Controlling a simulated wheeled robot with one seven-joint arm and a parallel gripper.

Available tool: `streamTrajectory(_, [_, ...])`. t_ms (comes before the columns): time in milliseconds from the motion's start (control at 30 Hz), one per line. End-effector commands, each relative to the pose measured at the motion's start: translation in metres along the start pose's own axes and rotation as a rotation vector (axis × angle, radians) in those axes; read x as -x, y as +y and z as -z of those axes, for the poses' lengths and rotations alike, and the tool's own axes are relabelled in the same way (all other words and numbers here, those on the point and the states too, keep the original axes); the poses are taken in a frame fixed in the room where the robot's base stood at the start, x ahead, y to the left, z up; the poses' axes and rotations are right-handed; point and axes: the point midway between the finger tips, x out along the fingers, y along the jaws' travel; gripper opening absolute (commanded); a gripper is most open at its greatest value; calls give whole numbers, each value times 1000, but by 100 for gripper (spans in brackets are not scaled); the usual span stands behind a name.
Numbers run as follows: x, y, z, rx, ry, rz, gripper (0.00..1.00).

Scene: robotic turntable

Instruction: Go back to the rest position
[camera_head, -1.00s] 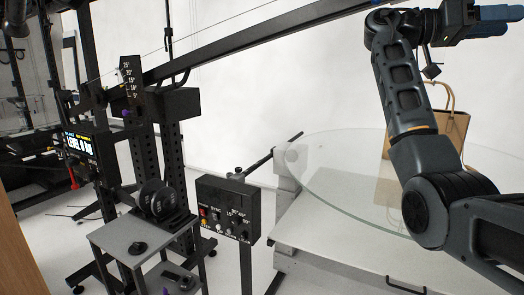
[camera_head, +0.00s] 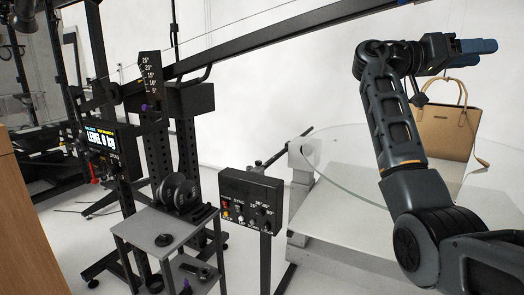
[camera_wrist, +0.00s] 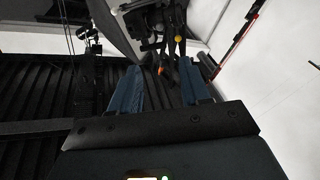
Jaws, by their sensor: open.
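My gripper (camera_head: 480,52) is raised at the upper right of the head view, above and in front of the tan handbag (camera_head: 446,132), with its blue fingers pointing right. In the wrist view my gripper (camera_wrist: 160,88) shows two blue fingers spread apart with nothing held between them. The handbag stands upright on the round glass turntable (camera_head: 345,170), and my gripper is apart from it. My forearm crosses in front of the turntable and hides part of it.
A black control box (camera_head: 250,200) on a post stands left of the turntable. Further left are a small grey stand (camera_head: 160,232) with black weight discs (camera_head: 179,192) and a tall black frame with a display (camera_head: 97,145). A long dark beam (camera_head: 270,40) runs across the top. A wooden edge (camera_head: 28,225) is at far left.

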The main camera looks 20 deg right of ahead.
Motion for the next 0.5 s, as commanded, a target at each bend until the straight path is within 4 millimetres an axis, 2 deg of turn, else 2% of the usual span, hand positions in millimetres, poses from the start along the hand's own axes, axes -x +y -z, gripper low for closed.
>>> streamTrajectory(167, [17,-35,-37,66,65,108,47])
streamTrajectory(267, [30,-58,-66,111,112,192,47])
streamTrajectory(367, [49,-86,-108,166,171,304,47])
streamTrajectory(500, [80,-118,-174,240,258,482,47])
